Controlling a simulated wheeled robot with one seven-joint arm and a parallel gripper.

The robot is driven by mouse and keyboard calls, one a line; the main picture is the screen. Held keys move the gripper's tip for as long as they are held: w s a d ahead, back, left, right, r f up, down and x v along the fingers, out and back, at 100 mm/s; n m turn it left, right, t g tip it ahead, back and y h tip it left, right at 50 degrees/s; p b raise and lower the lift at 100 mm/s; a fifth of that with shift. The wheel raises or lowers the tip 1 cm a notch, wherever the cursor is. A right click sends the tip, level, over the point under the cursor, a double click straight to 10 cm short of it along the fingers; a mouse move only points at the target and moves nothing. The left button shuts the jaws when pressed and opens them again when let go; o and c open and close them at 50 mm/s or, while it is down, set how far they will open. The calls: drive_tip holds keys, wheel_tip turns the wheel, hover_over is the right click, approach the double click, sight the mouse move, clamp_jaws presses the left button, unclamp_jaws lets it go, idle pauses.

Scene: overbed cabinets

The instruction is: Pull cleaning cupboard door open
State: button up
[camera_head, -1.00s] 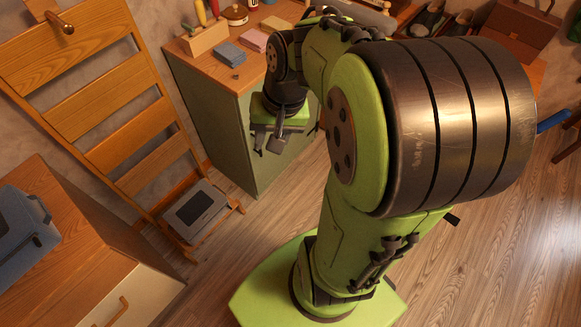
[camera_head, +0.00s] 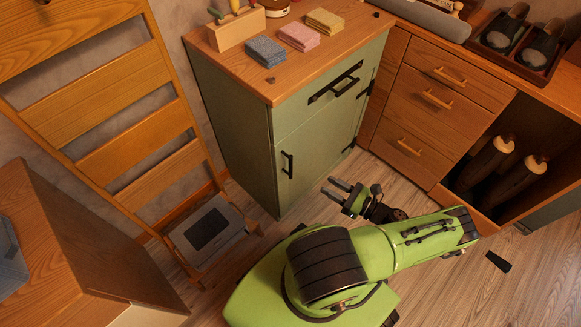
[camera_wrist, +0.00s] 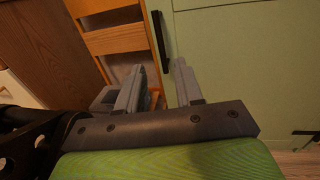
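The green cupboard (camera_head: 315,150), with cloths and brushes on top, has a lower door (camera_head: 318,150) that looks shut. A black vertical handle (camera_head: 287,165) is on the door's left side, and hinges show on its right. In the wrist view a black handle (camera_wrist: 160,41) stands upright on a pale green front, just beyond the fingertips. My gripper (camera_head: 334,188) is in front of the door, to the right of the handle and apart from it. In the wrist view my gripper (camera_wrist: 156,72) is open, with nothing between its fingers.
A drawer with a black handle (camera_head: 347,87) is above the door. A wooden ladder-like rack (camera_head: 130,150) and a grey step stool (camera_head: 208,232) stand to the left. Wooden drawers (camera_head: 430,100) and a boot niche (camera_head: 500,165) are to the right. The floor before the door is clear.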

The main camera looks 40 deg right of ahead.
drive_tip(key=b, duration=0.1)
hover_over(291, 175)
drive_tip(key=shift+w+d+r, duration=0.1)
drive_tip(key=shift+w+d, duration=0.15)
drive_tip(key=shift+w, duration=0.1)
clamp_jaws()
